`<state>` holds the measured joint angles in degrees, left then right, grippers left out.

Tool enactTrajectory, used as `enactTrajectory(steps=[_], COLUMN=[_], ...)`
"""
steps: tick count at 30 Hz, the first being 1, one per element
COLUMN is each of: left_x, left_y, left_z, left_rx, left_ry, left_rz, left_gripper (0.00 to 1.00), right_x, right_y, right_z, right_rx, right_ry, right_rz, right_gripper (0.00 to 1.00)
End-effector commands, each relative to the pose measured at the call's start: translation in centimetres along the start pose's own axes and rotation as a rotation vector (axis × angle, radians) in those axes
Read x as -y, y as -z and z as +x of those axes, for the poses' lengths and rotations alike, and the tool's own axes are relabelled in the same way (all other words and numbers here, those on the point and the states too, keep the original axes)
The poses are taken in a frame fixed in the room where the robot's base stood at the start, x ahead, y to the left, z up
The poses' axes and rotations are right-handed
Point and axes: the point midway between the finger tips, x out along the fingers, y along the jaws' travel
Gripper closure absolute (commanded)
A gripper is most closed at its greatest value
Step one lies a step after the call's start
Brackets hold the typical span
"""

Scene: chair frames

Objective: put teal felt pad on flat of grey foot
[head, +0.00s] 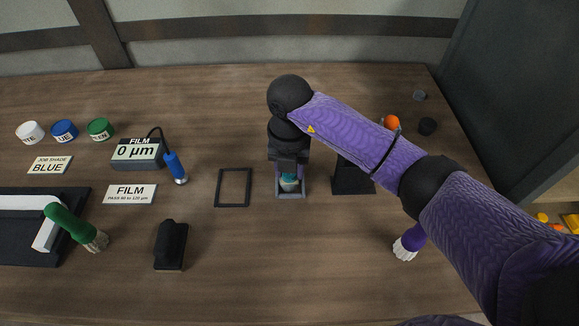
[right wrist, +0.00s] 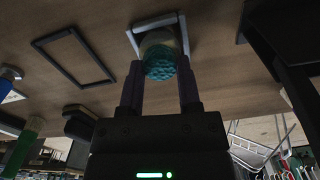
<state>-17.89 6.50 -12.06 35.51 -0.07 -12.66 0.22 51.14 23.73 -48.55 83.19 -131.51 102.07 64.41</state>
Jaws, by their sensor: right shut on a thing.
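My right gripper (head: 289,172) points down over a small grey tray (head: 291,195) near the middle of the table. It is shut on a rounded teal thing (head: 289,184) with a rough, textured face. In the right wrist view, this thing (right wrist: 160,62) sits between the two fingers and has a dull beige part beyond the teal. The tray (right wrist: 133,42) shows as a pale rim around it there. I cannot tell whether the thing touches the tray, or whether it is a felt pad. I cannot make out a grey foot. My left gripper is not in view.
A thin black frame (head: 234,187) lies left of the tray, and a black block (head: 353,178) stands right. A film gauge (head: 138,153), three paint pots, a green-handled brush (head: 72,224) and a white chair part (head: 46,236) are left. A purple brush (head: 410,242) lies at front right.

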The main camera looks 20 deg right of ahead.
Motion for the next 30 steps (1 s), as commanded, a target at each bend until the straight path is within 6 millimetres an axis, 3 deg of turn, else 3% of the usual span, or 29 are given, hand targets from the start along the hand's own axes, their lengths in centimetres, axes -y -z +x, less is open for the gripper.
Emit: enactTrajectory(steps=[3, 4, 8, 18, 30], left_x=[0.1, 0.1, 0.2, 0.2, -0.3], left_y=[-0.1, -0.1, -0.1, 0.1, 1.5], left_z=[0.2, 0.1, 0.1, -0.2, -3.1], left_rx=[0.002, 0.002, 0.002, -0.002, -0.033], left_ry=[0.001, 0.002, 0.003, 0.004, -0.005], left_rz=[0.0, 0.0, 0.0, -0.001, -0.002], left_gripper=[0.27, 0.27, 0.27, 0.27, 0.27], right_x=[0.0, 0.0, 0.0, 0.0, 0.0], right_y=[0.0, 0.0, 0.0, 0.0, -0.1], right_z=[0.4, 0.3, 0.2, -0.5, -10.7], right_rx=[0.0, 0.0, 0.0, 0.002, 0.004], right_ry=[0.001, 0.0, 0.0, -0.001, -0.002], right_rz=[0.0, 0.0, 0.0, -0.001, -0.001], right_gripper=[1.0, 0.51, 0.23, 0.22, 0.22])
